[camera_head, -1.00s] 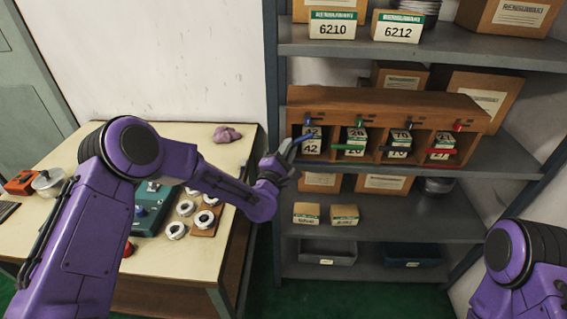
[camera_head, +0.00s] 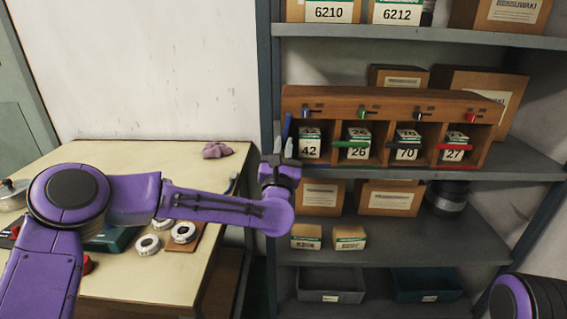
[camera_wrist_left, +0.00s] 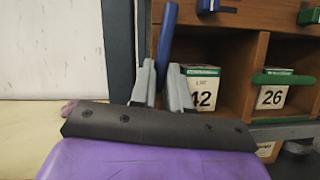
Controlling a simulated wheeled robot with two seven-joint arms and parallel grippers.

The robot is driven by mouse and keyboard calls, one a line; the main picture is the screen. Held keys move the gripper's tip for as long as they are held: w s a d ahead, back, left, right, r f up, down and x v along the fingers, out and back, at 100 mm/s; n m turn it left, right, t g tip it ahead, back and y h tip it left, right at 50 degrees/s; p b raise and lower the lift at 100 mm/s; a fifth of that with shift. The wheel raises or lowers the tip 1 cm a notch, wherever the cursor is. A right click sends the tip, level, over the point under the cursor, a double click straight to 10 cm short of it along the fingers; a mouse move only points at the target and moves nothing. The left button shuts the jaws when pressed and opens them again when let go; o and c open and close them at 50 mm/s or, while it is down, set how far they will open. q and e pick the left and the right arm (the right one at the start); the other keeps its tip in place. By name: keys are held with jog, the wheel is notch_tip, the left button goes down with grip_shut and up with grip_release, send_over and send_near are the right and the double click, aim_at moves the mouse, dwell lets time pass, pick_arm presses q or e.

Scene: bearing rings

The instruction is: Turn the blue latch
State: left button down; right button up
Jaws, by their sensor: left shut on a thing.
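The blue latch (camera_head: 287,127) is a bar at the left end of the wooden rack (camera_head: 385,104). It stands nearly upright, leaning slightly, beside the compartment with box 42 (camera_head: 309,149), whose front is uncovered. My left gripper (camera_head: 283,147) is shut on the latch's lower part. In the left wrist view the blue latch (camera_wrist_left: 167,35) rises from between the two grey fingertips (camera_wrist_left: 160,80); its lower end is hidden there. My right gripper is out of view; only part of my right arm shows at the lower right.
A green latch (camera_head: 350,144), a black latch (camera_head: 407,147) and a red latch (camera_head: 454,147) lie across the other compartments. The shelf post (camera_head: 266,100) stands just left of my gripper. Cartons sit below the rack. A table (camera_head: 120,152) with rings is at left.

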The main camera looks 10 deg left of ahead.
pick_arm(q)
jog(key=shift+f+n+y+b, duration=0.15)
jog(key=shift+n+y+b, duration=0.55)
jog(key=shift+n+b, duration=0.65)
jog(key=c, duration=1.1)
grip_release()
